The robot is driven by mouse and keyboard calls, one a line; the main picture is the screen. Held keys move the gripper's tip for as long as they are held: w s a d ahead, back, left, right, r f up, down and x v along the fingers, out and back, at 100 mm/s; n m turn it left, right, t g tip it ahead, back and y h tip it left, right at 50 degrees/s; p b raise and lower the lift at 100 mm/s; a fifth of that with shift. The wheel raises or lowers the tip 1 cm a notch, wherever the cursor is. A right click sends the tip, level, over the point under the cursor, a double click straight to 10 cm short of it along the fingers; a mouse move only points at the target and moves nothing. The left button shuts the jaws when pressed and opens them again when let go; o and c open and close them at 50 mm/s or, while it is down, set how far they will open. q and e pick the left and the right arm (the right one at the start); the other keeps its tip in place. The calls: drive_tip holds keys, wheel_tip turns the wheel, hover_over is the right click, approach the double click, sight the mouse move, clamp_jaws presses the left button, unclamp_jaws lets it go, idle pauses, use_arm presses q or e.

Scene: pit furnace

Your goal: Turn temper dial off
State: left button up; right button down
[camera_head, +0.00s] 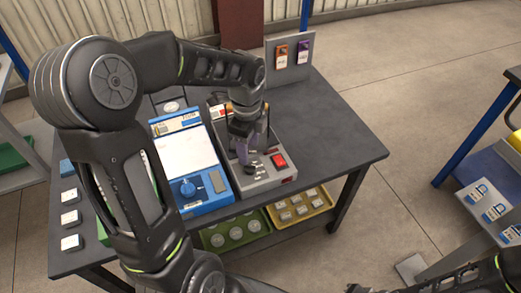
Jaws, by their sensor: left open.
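A grey control box (262,183) stands on the dark table, with a red switch (278,161) and small dark controls (254,168) on its top. My left gripper (244,152) points down over this box, open, close to the dark controls. Its fingers and wrist hide part of the box top, and I cannot tell whether they touch anything. The frame does not show clearly which control is the temper dial. My right gripper is out of view.
The dark table (325,135) is clear to the right of the box. An upright panel (289,75) with orange and purple items stands at the back. Green (206,240) and yellow (324,201) trays sit below. A blue-framed bench (475,163) stands right.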

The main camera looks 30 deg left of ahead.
sight(250, 165)
use_arm(q)
drive_tip(key=shift+w, duration=0.15)
drive_tip(key=shift+s, duration=0.25)
drive_tip(key=shift+w+f, duration=0.1)
drive_tip(key=shift+f, duration=3.8)
clamp_jaws()
